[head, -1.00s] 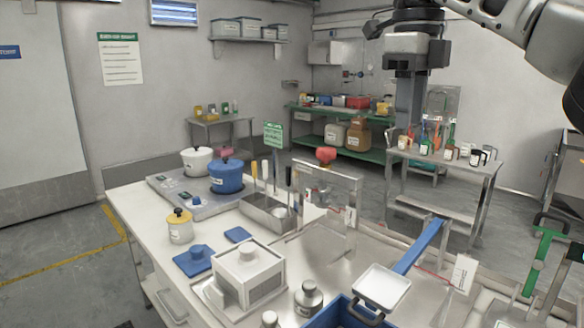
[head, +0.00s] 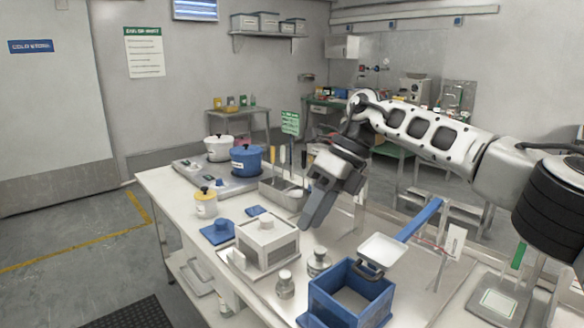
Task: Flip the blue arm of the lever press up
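The blue arm (head: 421,219) of the lever press is a straight bar running diagonally, right of centre on the bench. A white square plate (head: 383,249) shows at its lower-left end, above an open blue box (head: 350,295). My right gripper (head: 316,207) comes in from the right and points down. It appears left of the blue arm in the picture, apart from it, over the middle of the bench. It shows side-on, so its finger gap cannot be made out. Nothing is visibly held. My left gripper is not in view.
A white box-shaped device (head: 266,243) and metal weights (head: 318,263) stand left of the blue box. A blue pot (head: 246,161), a white pot (head: 219,148) and a metal tool holder (head: 284,193) are farther back. A white tag (head: 455,242) stands right of the blue arm.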

